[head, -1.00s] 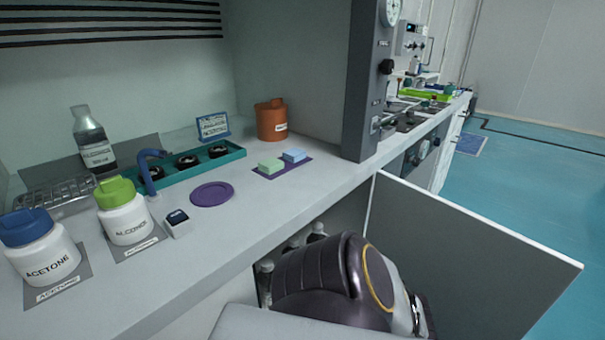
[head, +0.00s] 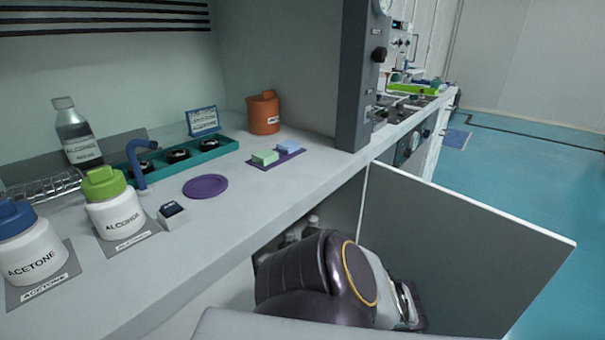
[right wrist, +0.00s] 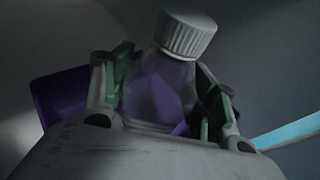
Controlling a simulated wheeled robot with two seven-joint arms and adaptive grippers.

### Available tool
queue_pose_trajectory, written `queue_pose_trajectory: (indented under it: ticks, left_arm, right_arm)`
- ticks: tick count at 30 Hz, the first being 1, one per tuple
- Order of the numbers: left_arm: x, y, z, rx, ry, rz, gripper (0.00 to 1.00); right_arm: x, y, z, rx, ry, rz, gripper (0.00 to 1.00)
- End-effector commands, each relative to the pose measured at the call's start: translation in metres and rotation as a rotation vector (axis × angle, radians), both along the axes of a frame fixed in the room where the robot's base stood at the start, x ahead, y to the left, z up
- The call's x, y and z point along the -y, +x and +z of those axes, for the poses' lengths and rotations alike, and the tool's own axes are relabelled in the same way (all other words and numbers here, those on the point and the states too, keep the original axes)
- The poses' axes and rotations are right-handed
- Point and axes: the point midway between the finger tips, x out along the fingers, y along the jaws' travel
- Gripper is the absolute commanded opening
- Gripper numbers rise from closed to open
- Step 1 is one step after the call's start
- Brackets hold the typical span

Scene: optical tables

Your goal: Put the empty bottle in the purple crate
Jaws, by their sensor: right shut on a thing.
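In the right wrist view, my right gripper (right wrist: 165,75) is shut on a clear bottle with a ribbed white cap (right wrist: 187,35). The green finger pads lie on both sides of the bottle, and the purple behind shows through it. The purple crate (right wrist: 62,98) is behind the bottle, partly hidden by it and by the fingers. I cannot tell whether the bottle touches the crate. In the head view, my right arm hides most of the gripper and the bottle; a small purple edge (head: 420,313) shows beside it low down. My left gripper is not in view.
An open cabinet door (head: 460,250) stands right of my arm. Several capped bottles (head: 312,224) stand inside the cabinet under the worktop. The worktop holds an acetone bottle (head: 32,255), an alcohol bottle (head: 115,212) and an orange container (head: 263,115).

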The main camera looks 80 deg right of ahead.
Motion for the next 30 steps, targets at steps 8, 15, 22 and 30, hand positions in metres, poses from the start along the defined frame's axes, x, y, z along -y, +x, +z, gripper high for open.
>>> queue_pose_trajectory:
  ticks: [8,15,22,30]
  left_arm:
    - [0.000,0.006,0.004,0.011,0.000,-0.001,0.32]
    - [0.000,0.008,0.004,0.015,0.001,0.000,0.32]
    - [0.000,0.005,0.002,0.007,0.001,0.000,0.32]
    - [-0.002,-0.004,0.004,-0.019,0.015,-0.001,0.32]
  right_arm:
    - [0.000,0.000,-0.001,0.000,0.000,0.000,0.80]
    - [0.000,0.000,-0.001,0.000,0.000,0.000,0.80]
    - [0.000,0.000,0.002,0.000,0.000,0.001,0.80]
    - [-0.018,-0.004,0.008,0.000,0.003,-0.001,0.80]
